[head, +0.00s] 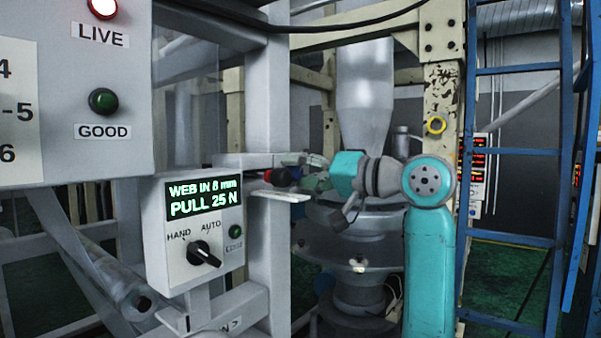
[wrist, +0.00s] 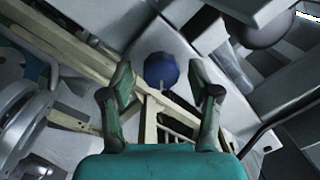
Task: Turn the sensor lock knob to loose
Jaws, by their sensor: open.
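A faceted blue knob (wrist: 161,70) shows in the wrist view, between the tips of my open gripper (wrist: 163,88). I take it for the sensor lock knob; no lettering shows on it. It looks a little beyond the fingertips, and I cannot tell whether they touch it. In the head view my gripper (head: 303,172) comes in from the right beside a grey bracket on the upright post. A small dark knob (head: 281,177) with a red part (head: 268,175) sits just left of the fingers. Its setting cannot be read.
A control box (head: 192,228) reads "WEB IN 8 mm, PULL 25 N" and has a HAND/AUTO switch (head: 203,254). A larger panel (head: 75,95) has LIVE and GOOD lamps. A flat pale plate (head: 280,195) lies just below my fingers. A blue ladder (head: 515,152) stands right of my arm.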

